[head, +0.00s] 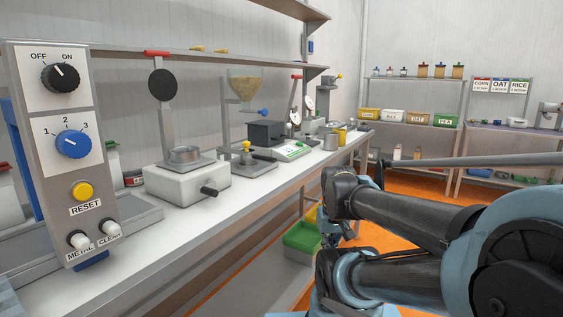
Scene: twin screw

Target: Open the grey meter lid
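A small bench device with a green front panel (291,151) stands midway along the white bench. A dark grey boxy part (266,133) sits at its left and looks like the meter lid; it appears closed, though it is small and I cannot be sure. My arm fills the lower right, off the bench's front edge and well apart from this device. My gripper's fingers cannot be made out; nothing of mine touches the meter.
A control panel (67,150) with knobs and buttons stands close at left. A white-based press (187,187) with a silver cup is nearer than the meter. A hopper (245,87) hangs behind it. Orange floor (405,185) lies right of the bench.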

